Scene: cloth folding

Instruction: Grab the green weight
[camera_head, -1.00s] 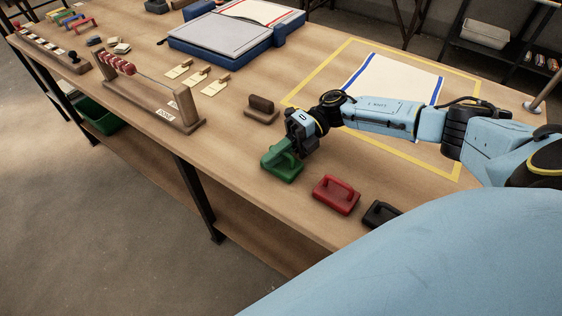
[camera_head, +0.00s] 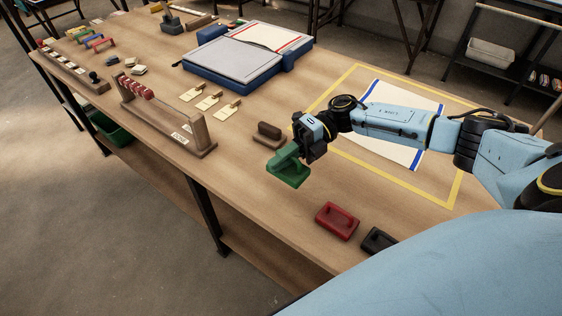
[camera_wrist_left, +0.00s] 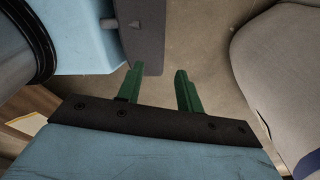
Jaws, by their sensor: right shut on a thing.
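The green weight (camera_head: 290,171) is in the grip of my right gripper (camera_head: 298,150) in the head view. The fingers are closed at its handle, and the weight appears held above the table near its front edge. My left gripper (camera_wrist_left: 160,88) shows in the left wrist view with its two green fingers apart and nothing between them. My left gripper is not in the head view.
A red weight (camera_head: 337,221) and a black weight (camera_head: 378,241) stand nearer on the table. A brown block (camera_head: 268,136) is just left of the green weight. A white cloth (camera_head: 394,150) lies inside a yellow taped rectangle (camera_head: 436,201). A wooden rack (camera_head: 205,140) stands at the left.

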